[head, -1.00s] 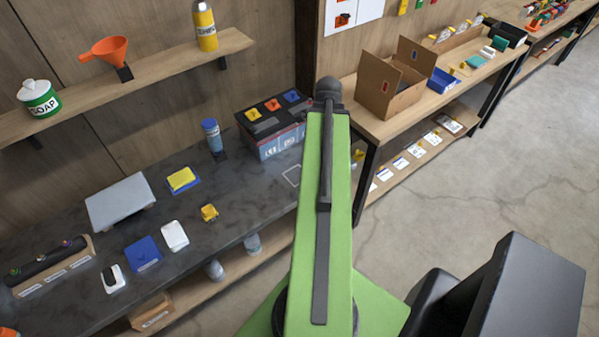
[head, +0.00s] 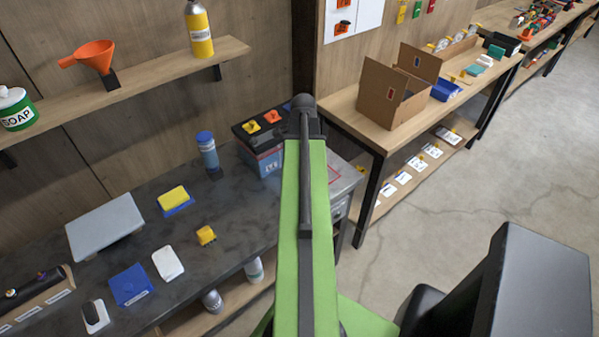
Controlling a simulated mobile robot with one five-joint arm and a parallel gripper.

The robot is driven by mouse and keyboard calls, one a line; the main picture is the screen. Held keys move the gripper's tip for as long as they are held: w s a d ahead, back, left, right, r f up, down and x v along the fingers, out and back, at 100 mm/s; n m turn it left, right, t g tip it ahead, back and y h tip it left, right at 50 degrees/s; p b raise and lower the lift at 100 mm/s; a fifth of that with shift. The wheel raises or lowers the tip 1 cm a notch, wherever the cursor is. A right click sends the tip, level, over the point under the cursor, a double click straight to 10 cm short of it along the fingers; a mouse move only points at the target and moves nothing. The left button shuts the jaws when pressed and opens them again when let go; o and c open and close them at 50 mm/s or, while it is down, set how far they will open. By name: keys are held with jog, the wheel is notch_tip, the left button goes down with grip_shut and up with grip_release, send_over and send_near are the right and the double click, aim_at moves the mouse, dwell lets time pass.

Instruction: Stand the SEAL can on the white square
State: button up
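No label reading SEAL is legible. Two grey cans with pale labels, one (head: 212,301) to the left and one (head: 254,270) to the right, stand on the low shelf under the dark bench, partly hidden by its front edge. A blue can (head: 207,150) stands upright on the bench. A yellow can (head: 199,30) stands on the wall shelf, its label too small to read. The white square is not visible now; my green arm crosses that part of the bench. My gripper is not visible; only my arm's upper link and dark joint show.
The dark bench (head: 130,262) holds a grey plate (head: 104,227), a yellow sponge (head: 173,197), a blue pad (head: 131,285), a white block (head: 168,263) and a small yellow item (head: 206,235). A battery (head: 258,150) stands behind. A cardboard box (head: 396,88) sits on the wooden table.

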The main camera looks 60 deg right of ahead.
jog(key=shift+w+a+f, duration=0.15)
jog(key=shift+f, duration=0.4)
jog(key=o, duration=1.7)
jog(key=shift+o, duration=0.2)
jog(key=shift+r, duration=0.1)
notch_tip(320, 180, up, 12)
jog(key=p, duration=1.2)
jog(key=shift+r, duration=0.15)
